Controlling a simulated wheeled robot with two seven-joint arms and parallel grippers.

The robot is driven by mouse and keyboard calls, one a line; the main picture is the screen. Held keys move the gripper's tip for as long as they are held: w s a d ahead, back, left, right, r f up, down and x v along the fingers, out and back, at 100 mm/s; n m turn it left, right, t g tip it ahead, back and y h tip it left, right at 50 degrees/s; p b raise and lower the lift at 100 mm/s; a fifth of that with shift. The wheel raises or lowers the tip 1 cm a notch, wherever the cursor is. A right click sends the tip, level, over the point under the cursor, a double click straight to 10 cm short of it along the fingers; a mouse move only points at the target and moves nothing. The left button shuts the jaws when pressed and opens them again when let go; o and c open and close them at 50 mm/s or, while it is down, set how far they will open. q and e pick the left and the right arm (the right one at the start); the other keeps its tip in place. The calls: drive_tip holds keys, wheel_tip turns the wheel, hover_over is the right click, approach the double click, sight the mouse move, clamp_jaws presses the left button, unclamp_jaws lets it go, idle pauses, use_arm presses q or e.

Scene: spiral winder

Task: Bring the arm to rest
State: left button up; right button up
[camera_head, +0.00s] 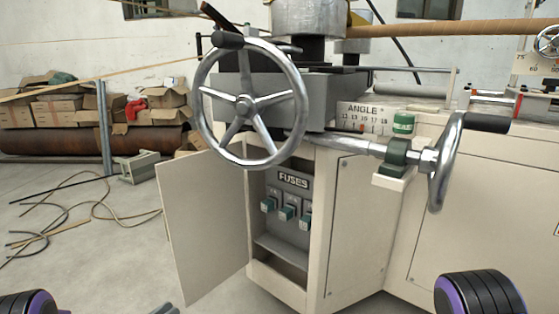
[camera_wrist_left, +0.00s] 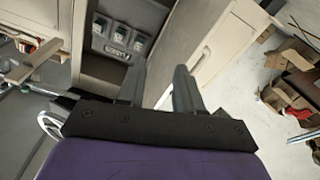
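My left gripper (camera_head: 166,309) shows only as grey fingertips at the bottom edge of the head view, in front of the open cabinet door. In the left wrist view the two dark fingers of the left gripper (camera_wrist_left: 160,78) stand apart with nothing between them. My right gripper is not in view; only a black and purple part of my own arm shows at the lower right. The fuse cabinet door (camera_head: 205,225) stands open to the left. Inside is a grey fuse panel (camera_head: 290,183) with teal-tipped switches; the panel (camera_wrist_left: 118,35) also shows in the wrist view.
A large handwheel (camera_head: 244,101) stands above the cabinet. A second handwheel (camera_head: 443,162) sticks out at the right. Loose cables (camera_head: 95,210) lie on the floor at left. Cardboard boxes (camera_head: 55,111) are stacked behind. Floor left of the door is otherwise mostly clear.

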use_arm(q)
drive_tip(key=s+d+f+n+g+y+p, duration=0.1)
drive_tip(key=s+d+f+n+y+p, duration=0.1)
drive_tip(key=s+d+f+n+y, duration=0.35)
drive_tip(key=s+a+f+n+g+y, duration=0.1)
drive_tip(key=s+f+n+g+y, duration=0.2)
drive_tip(key=s, duration=0.8)
drive_tip(key=s+a+f+g+y, duration=0.1)
drive_tip(key=s+a+g+y, duration=0.3)
drive_tip(key=s, duration=0.7)
drive_tip(key=s+d+f+n+g+y, duration=0.15)
drive_tip(key=s+g, duration=0.25)
drive_tip(key=s, duration=0.8)
wheel_tip(320, 180, up, 38)
drive_tip(key=w+a+n+p, duration=0.1)
drive_tip(key=w+p, duration=0.1)
drive_tip(key=p, duration=3.7)
drive_tip(key=shift+t+y, duration=0.3)
drive_tip(key=shift+y, duration=0.1)
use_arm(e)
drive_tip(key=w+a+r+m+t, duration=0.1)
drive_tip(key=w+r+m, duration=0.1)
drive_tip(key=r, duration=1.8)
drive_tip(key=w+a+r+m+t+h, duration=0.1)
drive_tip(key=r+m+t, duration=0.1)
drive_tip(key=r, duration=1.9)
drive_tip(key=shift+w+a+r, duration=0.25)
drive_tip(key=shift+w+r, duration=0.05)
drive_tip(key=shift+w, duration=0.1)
